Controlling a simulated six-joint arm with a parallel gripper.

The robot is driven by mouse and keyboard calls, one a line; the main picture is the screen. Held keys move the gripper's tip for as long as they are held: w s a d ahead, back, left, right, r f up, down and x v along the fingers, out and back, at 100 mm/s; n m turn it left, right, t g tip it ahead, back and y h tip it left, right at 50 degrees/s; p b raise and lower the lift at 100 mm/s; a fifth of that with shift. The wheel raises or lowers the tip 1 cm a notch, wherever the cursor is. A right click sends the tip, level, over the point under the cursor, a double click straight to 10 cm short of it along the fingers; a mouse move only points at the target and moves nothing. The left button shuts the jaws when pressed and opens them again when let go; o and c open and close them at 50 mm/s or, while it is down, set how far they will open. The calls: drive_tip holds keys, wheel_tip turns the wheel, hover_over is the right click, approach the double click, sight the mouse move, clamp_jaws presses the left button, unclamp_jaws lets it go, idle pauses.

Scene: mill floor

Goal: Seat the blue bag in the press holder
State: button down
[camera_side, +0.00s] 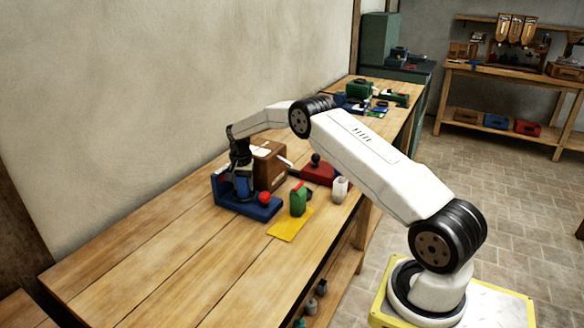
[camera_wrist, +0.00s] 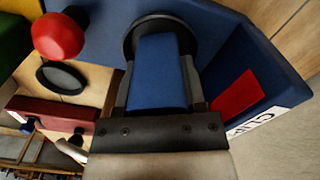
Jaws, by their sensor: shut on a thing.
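The blue bag (camera_wrist: 160,75) is between the fingers of my gripper (camera_wrist: 157,92), which is shut on it. In the side view my gripper (camera_side: 241,178) points down over the blue press holder (camera_side: 247,208), with the bag (camera_side: 241,188) low in it. In the wrist view the holder's blue body (camera_wrist: 222,28) spreads around the bag, and a dark round part (camera_wrist: 134,38) lies right behind the bag's far end. I cannot tell whether the bag touches the holder's floor. A red ball knob (camera_side: 264,197) is at the holder's right; it also shows in the wrist view (camera_wrist: 58,35).
A brown box (camera_side: 268,165) stands close behind the holder. A green can (camera_side: 298,201), a yellow mat (camera_side: 286,228), a white container (camera_side: 340,188) and a red fixture (camera_side: 318,174) are to the right. The near left bench top (camera_side: 150,255) is clear.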

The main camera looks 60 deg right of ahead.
drive_tip(key=shift+f, duration=0.3)
drive_tip(key=shift+c, duration=2.2)
unclamp_jaws()
drive_tip(key=shift+r, duration=5.5)
drive_tip(key=shift+a, duration=0.1)
drive_tip(key=s+a+r+n+t, duration=0.2)
drive_tip(key=s+a+n, duration=0.8)
drive_tip(key=s+a, duration=0.9)
drive_tip(key=s+a+f+n, duration=0.2)
drive_tip(key=s+a, duration=0.3)
drive_tip(key=s, duration=0.5)
drive_tip(key=shift+f+n+t, duration=0.15)
drive_tip(key=shift+n+t, duration=0.15)
drive_tip(key=shift+n, duration=0.2)
